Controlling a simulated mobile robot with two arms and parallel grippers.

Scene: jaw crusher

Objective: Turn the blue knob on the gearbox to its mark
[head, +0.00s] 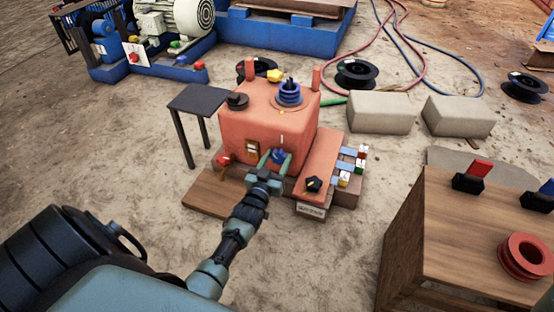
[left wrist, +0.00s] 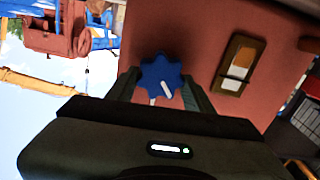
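The gearbox (head: 238,128) is a salmon-red housing on a base in the middle of the head view. The blue knob (head: 278,155) is on its front face, partly hidden by my left gripper (head: 275,161). In the left wrist view the lobed blue knob (left wrist: 159,75) sits between the fingers of my left gripper (left wrist: 160,80), which seem to touch its sides. Its white pointer line slants to the lower right there. A short white mark (left wrist: 152,102) shows just below the knob, out of line with the pointer. My right gripper is not in view.
A black knob (head: 313,184) and a red knob (head: 222,160) sit low near the gearbox. A dark side table (head: 197,99) stands at its left. A wooden cabinet (head: 440,225) is at the lower right. Pale blocks (head: 380,113) lie behind. Bare ground lies left.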

